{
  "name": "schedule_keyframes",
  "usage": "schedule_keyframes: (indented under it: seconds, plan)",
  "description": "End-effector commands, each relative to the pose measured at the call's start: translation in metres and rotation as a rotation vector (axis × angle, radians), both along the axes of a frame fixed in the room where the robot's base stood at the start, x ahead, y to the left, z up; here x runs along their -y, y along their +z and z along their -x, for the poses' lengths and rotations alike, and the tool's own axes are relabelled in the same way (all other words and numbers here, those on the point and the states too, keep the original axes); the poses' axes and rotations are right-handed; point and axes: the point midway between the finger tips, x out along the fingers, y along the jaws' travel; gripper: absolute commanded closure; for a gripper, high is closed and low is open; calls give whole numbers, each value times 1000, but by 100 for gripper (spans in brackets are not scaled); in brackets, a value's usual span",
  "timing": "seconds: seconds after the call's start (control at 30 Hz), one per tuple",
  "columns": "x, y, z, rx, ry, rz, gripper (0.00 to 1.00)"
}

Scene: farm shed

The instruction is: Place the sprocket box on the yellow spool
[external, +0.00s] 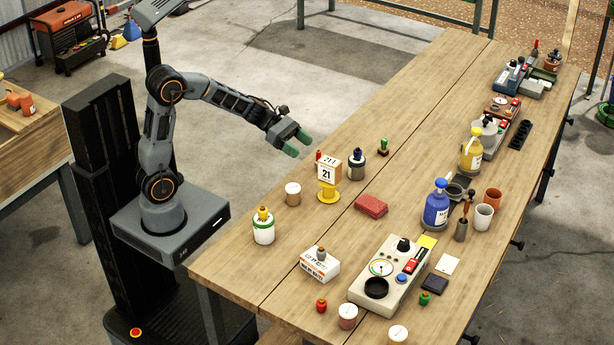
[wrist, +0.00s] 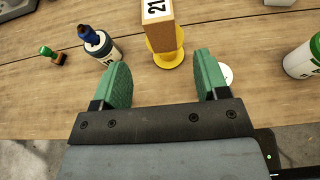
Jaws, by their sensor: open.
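A tan box with a white "21" label (external: 327,173), which appears to be the sprocket box, sits upright on the yellow spool (external: 328,195) near the table's front left edge. In the wrist view the box (wrist: 159,35) rises from the round yellow spool flange (wrist: 166,59) at the top middle. My gripper (external: 298,144) is open and empty, above and to the left of the box in the external view. In the wrist view its green fingers (wrist: 162,83) are spread apart, and neither touches the box or the spool.
A dark blue-capped bottle (external: 357,164) stands close right of the spool, and a lidded jar (external: 293,194) close left. A red block (external: 371,206), a white-and-orange box (external: 320,264) and a gauge panel (external: 392,277) lie nearer. The table's far left stretch is clear.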

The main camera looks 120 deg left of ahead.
Motion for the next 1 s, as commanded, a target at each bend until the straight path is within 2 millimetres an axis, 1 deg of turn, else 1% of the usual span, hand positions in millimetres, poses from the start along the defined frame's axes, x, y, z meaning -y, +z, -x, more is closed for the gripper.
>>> schedule_keyframes:
  seconds: [0.1, 0.27, 0.33, 0.37, 0.43, 0.47, 0.5, 0.53, 0.57, 0.6, 0.67, 0.7, 0.8, 0.87, 0.9, 1.0]
  plan:
    - [0, 2, 5, -2, 1, 1, 32]
    - [1, 2, 6, -3, -3, -1, 32]
    - [9, 2, 2, -15, -36, -23, 32]
    - [17, 2, -2, -26, -68, -44, 32]
    - [48, 1, -13, -69, -194, -131, 32]
    - [66, 1, -18, -93, -272, -186, 32]
    - [95, -1, -24, -128, -398, -278, 32]
    - [118, -2, -27, -153, -505, -358, 32]
    - [142, -5, -28, -178, -619, -447, 32]
    - [174, -8, -26, -203, -782, -573, 32]
    - [215, -13, -18, -225, -1025, -771, 32]
    - [237, -16, -10, -230, -1172, -899, 32]
    - [275, -21, 9, -217, -1486, -1178, 32]
    - [290, -24, 21, -197, -1655, -1340, 32]
    - [299, -24, 28, -179, -1764, -1449, 32]
    - [315, -25, 44, -122, -2007, -1707, 32]
